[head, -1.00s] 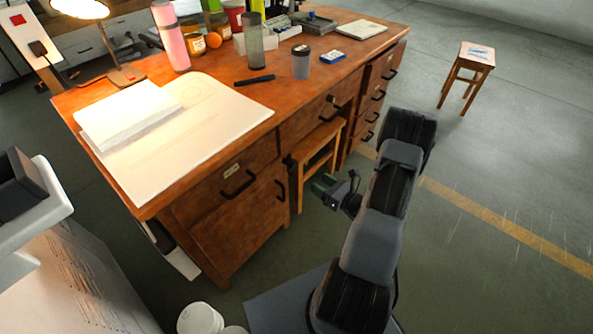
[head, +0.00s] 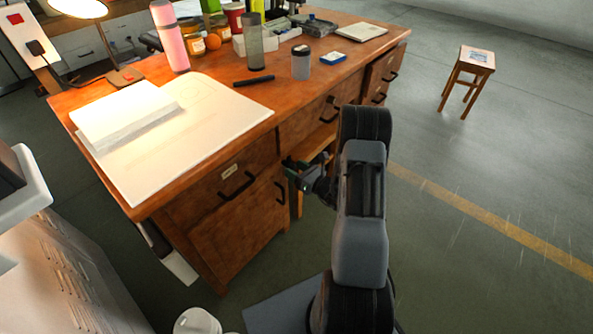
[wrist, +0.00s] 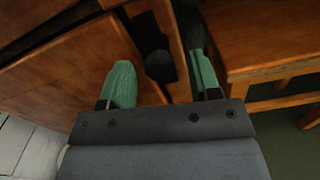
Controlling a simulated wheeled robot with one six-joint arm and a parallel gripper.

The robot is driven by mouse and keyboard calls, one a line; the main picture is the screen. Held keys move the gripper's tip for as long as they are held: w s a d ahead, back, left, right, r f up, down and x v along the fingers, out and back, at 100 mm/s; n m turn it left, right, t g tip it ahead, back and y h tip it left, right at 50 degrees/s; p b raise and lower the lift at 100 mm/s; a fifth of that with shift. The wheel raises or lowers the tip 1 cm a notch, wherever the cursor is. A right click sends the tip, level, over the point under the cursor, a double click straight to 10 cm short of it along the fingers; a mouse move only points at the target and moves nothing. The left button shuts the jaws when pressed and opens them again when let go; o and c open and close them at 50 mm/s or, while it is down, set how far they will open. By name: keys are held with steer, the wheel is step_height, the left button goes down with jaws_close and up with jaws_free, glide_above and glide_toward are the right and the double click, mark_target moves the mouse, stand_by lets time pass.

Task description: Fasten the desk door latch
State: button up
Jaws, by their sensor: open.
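The desk door (head: 238,232) is a wooden panel under the left drawer, with a dark handle (head: 280,191). It looks shut or nearly so in the head view. A dark rounded knob, apparently the latch (wrist: 159,66), stands at the door's edge in the wrist view, near a dark upright gap. My gripper (head: 291,168) is at the desk front, beside the door's upper right corner. Its green fingers (wrist: 160,78) are open, one on each side of the knob. I cannot tell whether they touch it. In the head view my gripper hides the latch.
A wooden stool (head: 318,145) stands in the desk's knee space, close to my gripper's right finger. Drawers with dark handles (head: 331,108) are above and right. Another stool (head: 475,62) stands far off. The floor on the right is clear.

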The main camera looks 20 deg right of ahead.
steer(key=c, duration=0.9)
steer(key=n+b, duration=0.3)
steer(key=n, duration=0.2)
steer(key=shift+f, duration=0.15)
steer(key=n+b, duration=0.3)
steer(key=n, duration=0.1)
steer(key=shift+n+b, duration=0.4)
steer(key=n+b, duration=0.3)
steer(key=n, duration=0.1)
steer(key=shift+b, duration=0.4)
steer(key=shift+n+b, duration=0.45)
steer(key=shift+n, duration=1.55)
